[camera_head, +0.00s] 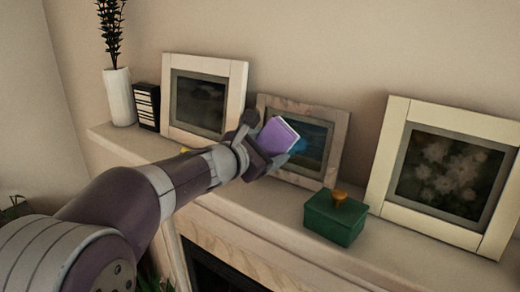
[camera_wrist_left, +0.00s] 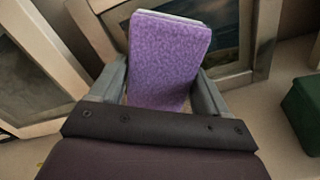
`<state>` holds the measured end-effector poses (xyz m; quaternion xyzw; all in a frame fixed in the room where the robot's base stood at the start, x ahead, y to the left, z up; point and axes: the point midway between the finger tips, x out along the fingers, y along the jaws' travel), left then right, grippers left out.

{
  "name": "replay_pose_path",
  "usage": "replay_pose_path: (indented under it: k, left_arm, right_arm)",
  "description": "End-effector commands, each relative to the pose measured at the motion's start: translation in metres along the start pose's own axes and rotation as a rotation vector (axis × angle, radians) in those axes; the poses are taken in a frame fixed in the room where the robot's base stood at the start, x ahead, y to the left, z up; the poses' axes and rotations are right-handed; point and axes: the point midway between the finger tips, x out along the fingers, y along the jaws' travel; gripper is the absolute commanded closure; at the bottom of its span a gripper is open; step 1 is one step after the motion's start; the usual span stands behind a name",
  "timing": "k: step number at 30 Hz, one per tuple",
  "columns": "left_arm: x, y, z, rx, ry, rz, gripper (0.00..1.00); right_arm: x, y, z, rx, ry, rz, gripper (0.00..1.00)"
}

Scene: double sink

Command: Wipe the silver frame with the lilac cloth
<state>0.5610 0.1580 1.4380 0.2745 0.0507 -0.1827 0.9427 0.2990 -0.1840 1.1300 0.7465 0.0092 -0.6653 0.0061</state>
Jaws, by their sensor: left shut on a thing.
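The lilac cloth (camera_head: 279,136) is a folded purple pad. My left gripper (camera_head: 268,152) is shut on it and holds it in front of the middle picture frame. The cloth also shows upright between the fingers in the left wrist view (camera_wrist_left: 167,62). The middle frame (camera_head: 338,150), a greyish mottled one that looks like the silver frame, leans on the wall on the mantel. The cloth covers part of its picture; I cannot tell whether it touches the frame. My right gripper is not in view.
The mantel (camera_head: 262,204) also holds a cream frame (camera_head: 238,88) at left, a larger cream frame (camera_head: 385,160) at right, and a green box (camera_head: 333,222) with an orange knob close by. A white vase (camera_head: 119,97) and a black striped object (camera_head: 147,106) stand far left.

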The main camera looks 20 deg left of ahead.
Motion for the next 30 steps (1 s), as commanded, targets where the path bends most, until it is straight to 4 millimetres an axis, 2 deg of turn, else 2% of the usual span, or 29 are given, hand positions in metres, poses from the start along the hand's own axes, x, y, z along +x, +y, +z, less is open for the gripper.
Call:
replay_pose_path:
  k: [17, 30]
  left_arm:
    - [0.0017, 0.0002, 0.0002, 0.001, -0.001, 0.000, 0.48]
    - [0.0102, 0.0002, 0.0000, 0.001, 0.000, 0.000, 0.48]
  right_arm:
    - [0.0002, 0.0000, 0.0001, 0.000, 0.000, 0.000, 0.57]
    - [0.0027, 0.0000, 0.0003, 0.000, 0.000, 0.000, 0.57]
